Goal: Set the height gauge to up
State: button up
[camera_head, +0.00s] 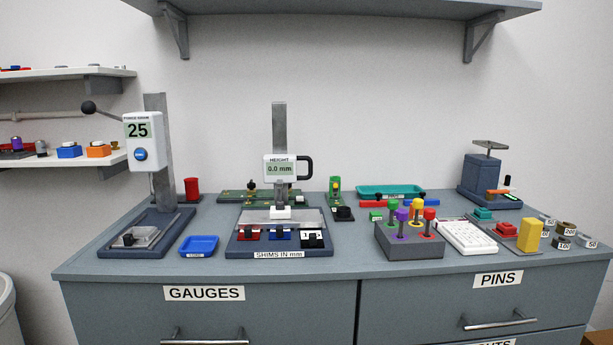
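The height gauge stands at the middle of the bench, with a grey upright column (279,125) and a white display head (280,170). The display is marked HEIGHT and reads 0.0 mm. A black loop handle (308,167) sticks out from the head's right side. The head is low on the column, with bare column above it. A white foot (280,212) below the head is at the light grey plate of the base (240,246); whether it touches is too small to tell. My gripper is not in view.
On the gauge's base lie a red shim (249,234), a blue shim (280,234) and black-and-white pieces (312,238). A press-like stand (144,152) reading 25 is at left, near a blue tray (199,245). A shelf (335,10) hangs above.

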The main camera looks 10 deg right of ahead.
aim_at(278, 170)
jog(key=l+u, duration=0.1)
jog(key=l, duration=0.35)
jog(key=k+l+u, duration=0.1)
jog(key=l, duration=0.3)
jog(key=k+l+u, duration=0.1)
jog(key=l, duration=0.3)
jog(key=j+z, duration=0.5)
jog(key=j, duration=0.2)
jog(key=j+z, duration=0.5)
jog(key=j, duration=0.25)
jog(key=i, duration=1)
